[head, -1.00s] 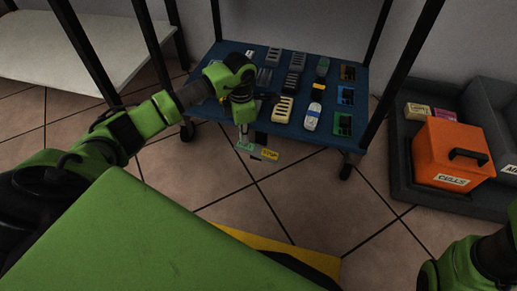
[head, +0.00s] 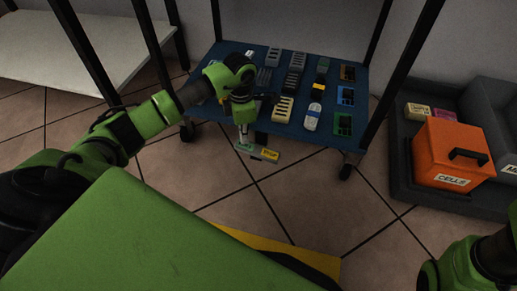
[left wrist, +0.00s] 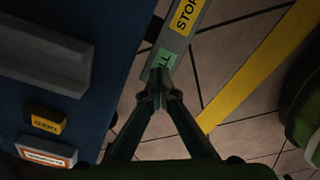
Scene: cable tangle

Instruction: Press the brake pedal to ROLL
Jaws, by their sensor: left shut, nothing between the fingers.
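The brake pedal (head: 257,152) is a narrow grey bar at the front edge of the blue cart deck. It has a green label at its left end and a yellow STOP label on its right part. It also shows in the left wrist view (left wrist: 190,42), where the green label (left wrist: 163,60) is partly hidden. My left gripper (head: 243,138) is shut and empty, pointing down at the green end. In the left wrist view its fingertips (left wrist: 160,88) overlap that end; I cannot tell whether they press it. Only part of my right arm shows, without its gripper.
The cart's blue deck (head: 222,55) holds several grey, yellow and white items behind the pedal. Black posts rise at its corners. An orange box (head: 452,153) sits in a dark tray (head: 400,180) at right. Tiled floor in front is open.

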